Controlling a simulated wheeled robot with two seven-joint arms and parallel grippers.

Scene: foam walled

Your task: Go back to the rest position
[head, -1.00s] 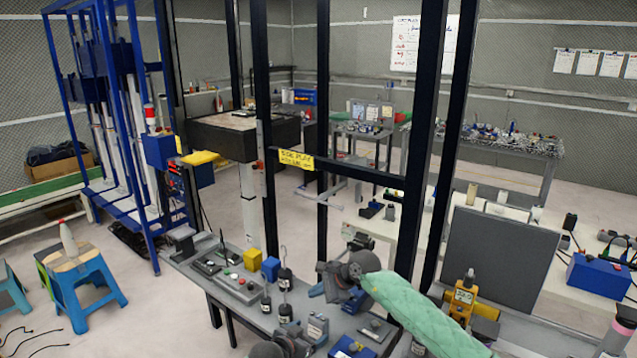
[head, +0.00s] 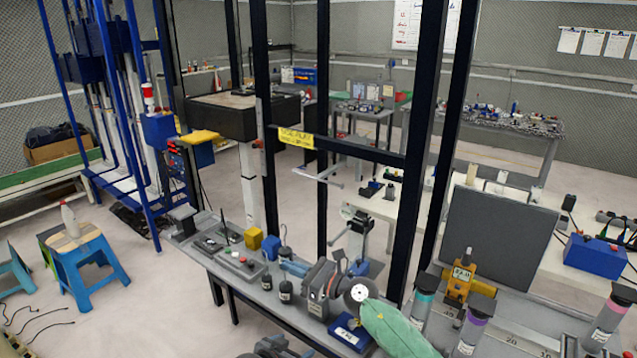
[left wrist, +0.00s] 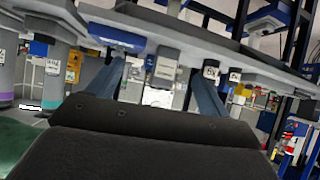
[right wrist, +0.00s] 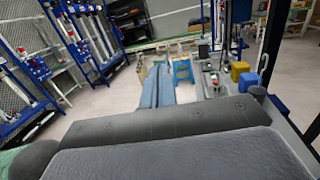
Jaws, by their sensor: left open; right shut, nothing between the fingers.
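My right gripper (head: 284,264) reaches in from the right on the green-sleeved arm, above the grey bench (head: 213,263). Its blue-grey fingers are together and empty in the right wrist view (right wrist: 158,68), with floor and a blue stool beyond. My left gripper is low in the head view, where only dark parts (head: 270,347) show at the bottom edge; its fingertips are not clear there. In the left wrist view its two fingers (left wrist: 158,68) stand apart with nothing held between them. Bench edges and labelled items show beyond them.
A yellow cube (head: 253,238), a blue cube (head: 270,247) and dark weights (head: 285,291) stand on the bench near the right gripper. Dark frame posts (head: 322,130) rise behind.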

